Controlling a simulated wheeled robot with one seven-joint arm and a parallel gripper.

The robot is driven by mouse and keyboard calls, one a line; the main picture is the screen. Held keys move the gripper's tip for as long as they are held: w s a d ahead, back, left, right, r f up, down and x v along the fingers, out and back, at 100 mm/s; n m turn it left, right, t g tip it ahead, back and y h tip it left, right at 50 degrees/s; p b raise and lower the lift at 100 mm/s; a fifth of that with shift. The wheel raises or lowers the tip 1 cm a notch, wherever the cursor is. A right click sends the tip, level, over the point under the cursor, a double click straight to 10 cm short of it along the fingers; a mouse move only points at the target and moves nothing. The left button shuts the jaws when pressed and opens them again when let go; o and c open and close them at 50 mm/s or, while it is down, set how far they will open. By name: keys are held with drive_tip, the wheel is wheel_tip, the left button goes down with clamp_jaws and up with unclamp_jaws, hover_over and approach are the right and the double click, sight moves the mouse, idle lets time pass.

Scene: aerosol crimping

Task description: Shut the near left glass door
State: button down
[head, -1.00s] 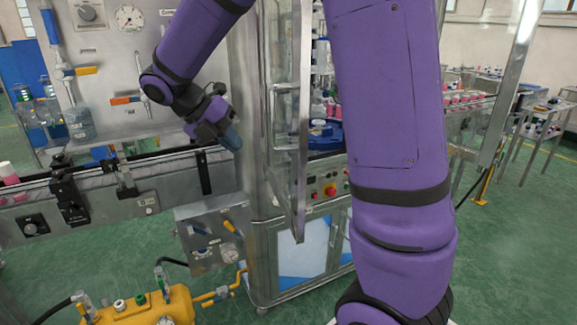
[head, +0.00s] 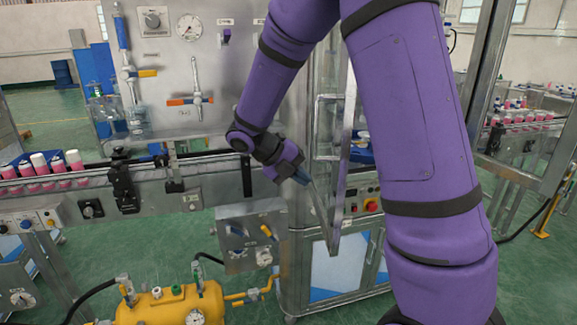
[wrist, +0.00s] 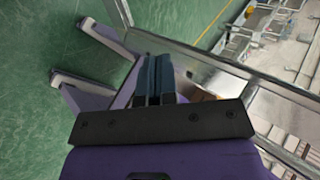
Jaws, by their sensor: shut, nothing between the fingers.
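The near left glass door (head: 348,150) stands open in the head view, a metal-framed pane swung out from the cabinet and seen nearly edge-on. Its bar handle (head: 322,128) is on the left of the frame. My gripper (head: 304,178) is shut and empty, at the left side of the door below the handle. I cannot tell whether it touches the door. In the wrist view the shut fingers (wrist: 153,80) lie beside a long metal frame bar (wrist: 215,62), which may be the door's. My upper arm hides part of the cabinet.
A conveyor (head: 70,185) with pink cans runs in from the left. A panel with valves (head: 250,235) and a yellow tank (head: 170,305) stand below and left of the gripper. The cabinet's lower front has a red button (head: 371,205). Green floor is open beyond.

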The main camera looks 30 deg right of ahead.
sight(328, 183)
drive_tip(key=shift+s+d, duration=0.3)
drive_tip(key=shift+d, duration=0.3)
drive_tip(key=shift+s+d, duration=0.3)
drive_tip(key=shift+d, duration=0.35)
drive_tip(key=shift+s+d, duration=0.3)
drive_tip(key=shift+d, duration=0.3)
